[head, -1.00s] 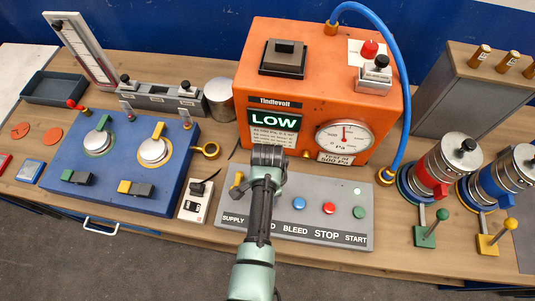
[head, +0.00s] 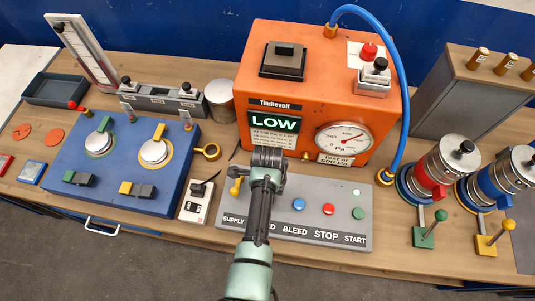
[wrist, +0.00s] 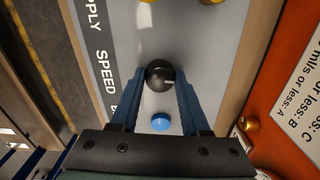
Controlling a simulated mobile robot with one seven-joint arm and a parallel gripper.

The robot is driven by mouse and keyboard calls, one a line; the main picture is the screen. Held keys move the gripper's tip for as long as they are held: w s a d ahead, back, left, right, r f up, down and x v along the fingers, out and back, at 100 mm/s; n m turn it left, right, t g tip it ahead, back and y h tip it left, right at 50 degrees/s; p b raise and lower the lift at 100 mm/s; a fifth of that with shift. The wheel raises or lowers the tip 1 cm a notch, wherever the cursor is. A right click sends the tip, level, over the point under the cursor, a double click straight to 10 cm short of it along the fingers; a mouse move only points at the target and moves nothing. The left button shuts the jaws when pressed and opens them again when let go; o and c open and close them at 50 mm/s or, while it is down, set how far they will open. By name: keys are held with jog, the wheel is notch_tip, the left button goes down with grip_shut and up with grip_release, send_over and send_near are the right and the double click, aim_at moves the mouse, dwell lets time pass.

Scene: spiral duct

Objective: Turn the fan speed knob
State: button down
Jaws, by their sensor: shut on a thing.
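The fan speed knob (wrist: 160,75) is a round black knob with a white pointer line on the grey control panel, near the printed word SPEED in the wrist view. The line points to the right in that view. My gripper (wrist: 161,79) has its two blue fingers closed on either side of the knob. In the head view my gripper (head: 266,158) is over the panel (head: 337,222), in front of the orange unit (head: 302,95), and it hides the knob. The round gauge (head: 343,139) on the orange unit has its red needle tilted up to the right.
A blue button (wrist: 160,122) sits close to the knob, near the gripper's palm. A red button (head: 328,209) and a green button (head: 358,213) lie further right. A yellow toggle (head: 236,185) stands left of my gripper. A blue hose (head: 398,90) arches at the right.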

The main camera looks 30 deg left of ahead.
jog(key=shift+w+r, duration=0.1)
dwell(0.4)
jog(key=shift+c, duration=1.9)
grip_release()
notch_tip(320, 180, up, 13)
jog(key=b, duration=0.1)
jog(key=shift+b, duration=0.4)
